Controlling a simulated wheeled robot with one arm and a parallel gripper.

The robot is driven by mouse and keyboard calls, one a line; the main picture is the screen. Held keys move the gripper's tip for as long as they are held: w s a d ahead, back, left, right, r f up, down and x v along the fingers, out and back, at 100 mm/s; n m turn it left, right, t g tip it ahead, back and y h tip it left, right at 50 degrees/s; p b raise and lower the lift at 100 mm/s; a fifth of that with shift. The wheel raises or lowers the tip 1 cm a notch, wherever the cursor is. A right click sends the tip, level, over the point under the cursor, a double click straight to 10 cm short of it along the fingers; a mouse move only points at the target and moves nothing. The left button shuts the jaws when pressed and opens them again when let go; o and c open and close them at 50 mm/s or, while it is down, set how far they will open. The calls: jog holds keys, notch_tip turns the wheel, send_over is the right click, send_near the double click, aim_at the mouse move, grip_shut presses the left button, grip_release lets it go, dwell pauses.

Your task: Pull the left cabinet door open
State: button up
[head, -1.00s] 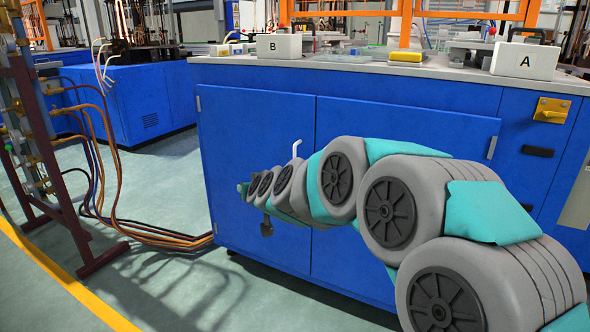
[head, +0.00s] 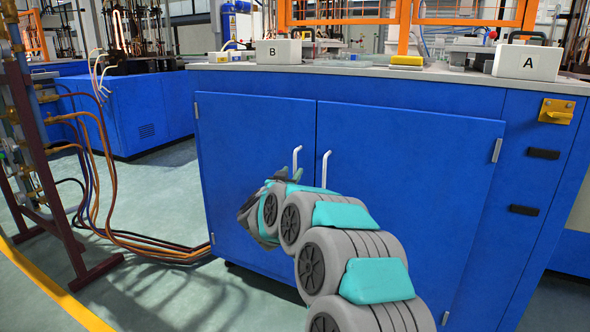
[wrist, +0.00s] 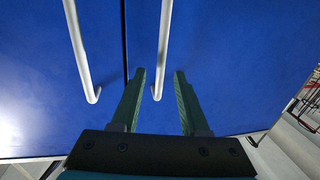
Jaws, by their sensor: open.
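The left cabinet door (head: 235,140) is flat blue and closed, beside the closed right door (head: 410,160). The left door's white bar handle (head: 296,158) shows its upper part; my arm hides the lower part. The right door's handle (head: 324,170) stands just right of it. The wrist view seems upside down: the handle at its right, seemingly the left door's handle (wrist: 165,45), lies between the lines of my fingers, its bent end near the tips. The other handle (wrist: 78,50) is left, outside the fingers. My gripper (wrist: 160,72) is open, with nothing clamped; its distance to the handle is unclear.
White blocks marked B (head: 278,52) and A (head: 527,62) stand on the countertop above the doors. Hoses (head: 150,245) and a metal rack (head: 40,150) stand left of the cabinet. Floor between rack and cabinet is partly clear.

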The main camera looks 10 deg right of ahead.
aim_at(295, 168)
jog(key=shift+x, duration=2.2)
jog(key=shift+c, duration=0.2)
grip_shut()
